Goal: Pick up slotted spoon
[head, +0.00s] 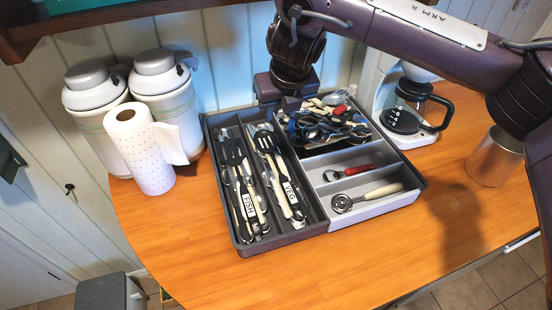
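The utensil tray (237,243) is dark grey and sits on the wooden counter with utensils in its compartments. In its left compartment lies a black slotted utensil (232,154) with a handle labelled FISH. In the compartment to its right lies another black slotted utensil (265,141), with a handle labelled VEG. I cannot tell for sure from the head shapes which is the slotted spoon. My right gripper (280,102) points down over the back of the tray, near the heap of mixed utensils; its fingertips are too dark and small to tell open from shut. My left gripper is out of view.
Paper towels (145,155) and two white canisters (166,90) stand left of the tray. A coffee maker (409,103) and a metal cup (495,157) stand to the right. A bottle opener (350,172) and a light-handled tool (367,197) lie in the tray. The front counter is clear.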

